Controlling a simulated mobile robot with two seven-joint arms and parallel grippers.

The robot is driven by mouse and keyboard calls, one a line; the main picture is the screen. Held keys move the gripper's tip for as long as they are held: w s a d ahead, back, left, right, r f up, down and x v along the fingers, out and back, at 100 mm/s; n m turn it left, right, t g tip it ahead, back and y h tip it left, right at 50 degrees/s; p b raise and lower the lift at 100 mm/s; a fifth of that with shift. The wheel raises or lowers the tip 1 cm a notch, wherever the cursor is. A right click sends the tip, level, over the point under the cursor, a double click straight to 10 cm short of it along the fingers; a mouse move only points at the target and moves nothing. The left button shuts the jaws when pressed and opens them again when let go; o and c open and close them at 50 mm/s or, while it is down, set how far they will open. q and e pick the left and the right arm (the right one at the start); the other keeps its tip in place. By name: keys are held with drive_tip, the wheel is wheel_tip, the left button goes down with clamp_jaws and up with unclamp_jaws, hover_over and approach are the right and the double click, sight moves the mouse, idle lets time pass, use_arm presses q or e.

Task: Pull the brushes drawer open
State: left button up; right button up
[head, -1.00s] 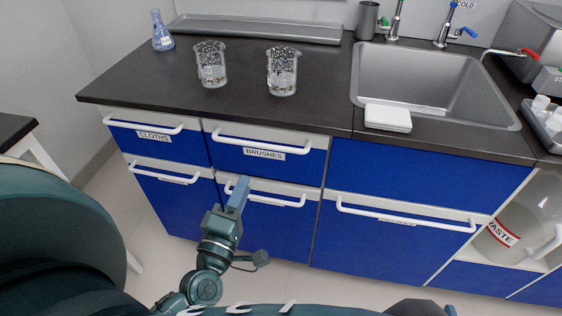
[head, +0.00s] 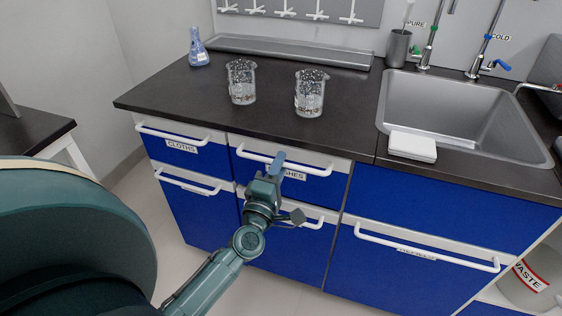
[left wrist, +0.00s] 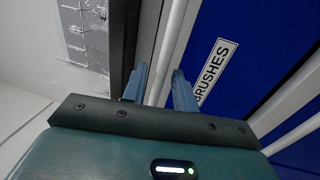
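The brushes drawer (head: 322,187) has a blue front under the dark counter and looks closed. Its white bar handle (head: 314,169) runs along the top, and my left gripper partly covers its label. My left gripper (head: 278,161) is at the middle of this handle. In the left wrist view, the two blue fingers (left wrist: 160,84) stand apart. The white handle (left wrist: 170,50) runs through the gap between them, with the BRUSHES label (left wrist: 213,72) to the right. I cannot tell whether the fingers touch the bar. My right gripper is out of view.
The cloths drawer (head: 205,160) is to the left, and a wide cupboard front with a bar handle (head: 425,258) is to the right. Two glass beakers (head: 241,84) (head: 309,94) and a flask (head: 198,48) stand on the counter (head: 200,92). The sink (head: 460,105) is at right.

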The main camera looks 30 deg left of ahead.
use_arm(q)
drive_tip(key=shift+w+a+r, duration=0.15)
drive_tip(key=shift+w, duration=0.5)
drive_tip(key=shift+c, duration=0.6)
clamp_jaws()
